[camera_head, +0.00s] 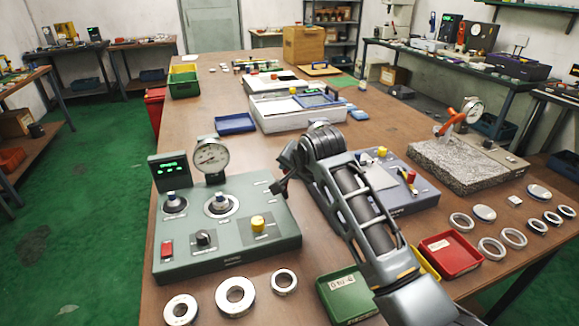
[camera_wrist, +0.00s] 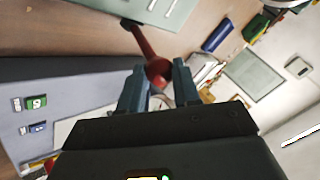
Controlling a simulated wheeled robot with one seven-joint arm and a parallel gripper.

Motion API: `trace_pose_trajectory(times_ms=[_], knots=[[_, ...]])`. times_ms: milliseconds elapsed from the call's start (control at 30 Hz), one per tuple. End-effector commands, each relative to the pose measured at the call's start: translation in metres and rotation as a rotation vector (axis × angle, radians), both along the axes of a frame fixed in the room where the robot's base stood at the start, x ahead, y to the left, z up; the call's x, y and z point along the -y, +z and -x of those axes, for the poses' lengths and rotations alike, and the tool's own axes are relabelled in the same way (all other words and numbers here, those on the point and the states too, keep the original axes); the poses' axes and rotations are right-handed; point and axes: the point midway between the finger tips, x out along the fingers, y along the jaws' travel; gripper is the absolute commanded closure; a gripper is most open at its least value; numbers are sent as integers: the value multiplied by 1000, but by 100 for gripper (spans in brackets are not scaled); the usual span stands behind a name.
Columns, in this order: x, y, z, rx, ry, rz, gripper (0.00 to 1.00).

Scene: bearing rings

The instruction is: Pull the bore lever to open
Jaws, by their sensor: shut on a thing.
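The bore lever (camera_wrist: 145,44) shows in the wrist view as a red handle with a dark end at the upper left. Its near rounded end sits between the two blue-grey fingers of my gripper (camera_wrist: 158,82), which is shut on it. In the head view my gripper (camera_head: 280,187) is by the right side of the grey-green gauge unit (camera_head: 275,229), which carries a round dial (camera_head: 211,157) and a green display (camera_head: 170,170). I cannot make out the lever in the head view.
A blue-grey unit (camera_head: 424,195) stands right of my arm, partly hidden by it. Metal rings (camera_head: 236,295) lie at the front. A green bin (camera_head: 340,299) and red bin (camera_head: 450,254) stand at the front right. A granite block (camera_head: 465,165) is further right.

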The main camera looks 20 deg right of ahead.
Motion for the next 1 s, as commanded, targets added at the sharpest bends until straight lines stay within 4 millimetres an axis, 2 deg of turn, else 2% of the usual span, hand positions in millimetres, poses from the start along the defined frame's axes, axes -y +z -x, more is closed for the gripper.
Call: trace_pose_trajectory(times_ms=[200, 733, 767, 1000], knots=[[0, -6, 9, 63, -1, -1, 100], [0, -7, 11, 81, 0, -1, 100], [0, -7, 11, 81, -1, 0, 65], [0, -7, 11, 83, 0, 0, 42]])
